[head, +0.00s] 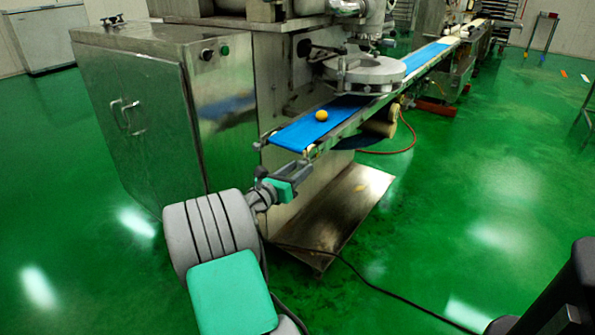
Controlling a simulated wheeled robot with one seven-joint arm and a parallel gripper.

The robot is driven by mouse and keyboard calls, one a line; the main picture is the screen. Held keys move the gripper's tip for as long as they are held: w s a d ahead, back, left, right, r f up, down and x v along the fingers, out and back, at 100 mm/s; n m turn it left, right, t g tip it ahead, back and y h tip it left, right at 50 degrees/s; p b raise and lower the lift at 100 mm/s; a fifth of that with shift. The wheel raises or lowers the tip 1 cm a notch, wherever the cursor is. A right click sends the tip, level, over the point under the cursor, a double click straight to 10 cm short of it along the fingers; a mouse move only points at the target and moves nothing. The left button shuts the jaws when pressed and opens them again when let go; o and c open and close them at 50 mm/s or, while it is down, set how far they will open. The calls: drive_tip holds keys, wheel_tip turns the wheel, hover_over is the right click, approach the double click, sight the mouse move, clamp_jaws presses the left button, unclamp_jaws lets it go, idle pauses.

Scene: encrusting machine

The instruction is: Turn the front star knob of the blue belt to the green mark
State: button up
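The blue belt (293,135) runs from its near end in the middle of the head view up toward the upper right. A small pale round part (311,152) sits at the right corner of its near end; I cannot tell whether it is the front star knob. I cannot make out a green mark beside the belt. My gripper (304,167) is just below the belt's near end, close to this corner. Its fingers are small and dark here, and their gap and any contact are unclear.
A round yellow-orange piece (321,115) lies on the belt. A steel cabinet (135,110) stands left, and a round steel disc (368,71) overhangs the belt. A flat steel plate (335,215) lies low below.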

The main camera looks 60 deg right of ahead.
clamp_jaws()
